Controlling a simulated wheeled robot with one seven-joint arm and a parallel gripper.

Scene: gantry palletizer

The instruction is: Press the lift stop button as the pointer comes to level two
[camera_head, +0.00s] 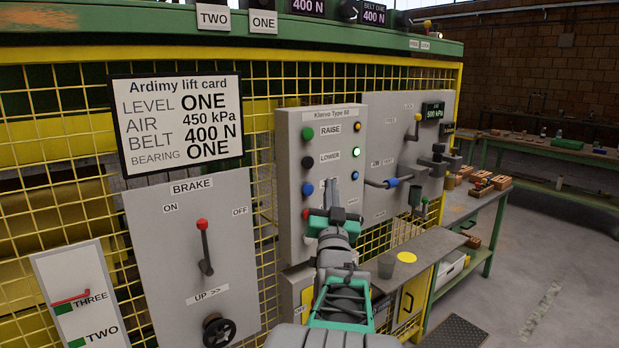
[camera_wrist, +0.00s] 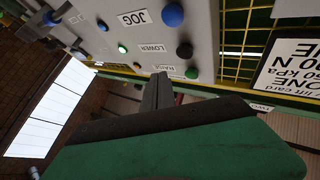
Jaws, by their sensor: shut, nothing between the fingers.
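The level scale (camera_head: 80,310) at the lower left has green marks beside THREE and TWO. The panel has a green RAISE button (camera_head: 307,134), a black LOWER button (camera_head: 307,162) and a blue button (camera_head: 307,188), by JOG in the wrist view.
A BRAKE panel (camera_head: 190,260) with a red-knobbed lever stands left of the lift panel. The lift card (camera_head: 180,120) hangs above it. A lit green lamp (camera_head: 356,152) is right of LOWER.

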